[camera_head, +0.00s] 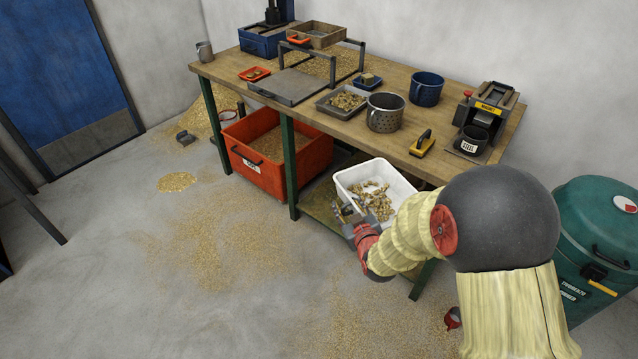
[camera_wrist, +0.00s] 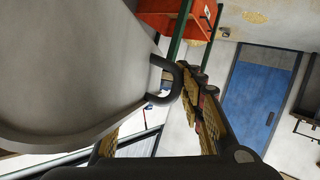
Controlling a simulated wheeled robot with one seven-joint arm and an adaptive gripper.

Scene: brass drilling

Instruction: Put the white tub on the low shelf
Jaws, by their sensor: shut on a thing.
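The white tub (camera_head: 345,182) holds a heap of brass pieces and is at the front edge of the workbench, over the low shelf (camera_head: 325,208). I cannot tell whether its base touches the shelf. My gripper (camera_head: 352,214) is at the tub's near left side and is shut on its dark handle. In the wrist view the tub's pale wall (camera_wrist: 65,60) fills the left side. Its black loop handle (camera_wrist: 177,84) lies between the fingers of my gripper (camera_wrist: 160,125). My arm hides the tub's near right part.
The workbench (camera_head: 300,112) above carries trays, a perforated pot (camera_head: 386,113) and a blue pot (camera_head: 427,90). An orange crate (camera_head: 300,172) stands under it at left, beside a green leg (camera_head: 288,165). A green drum (camera_head: 595,240) is at right. The left floor is mostly clear, with scattered swarf.

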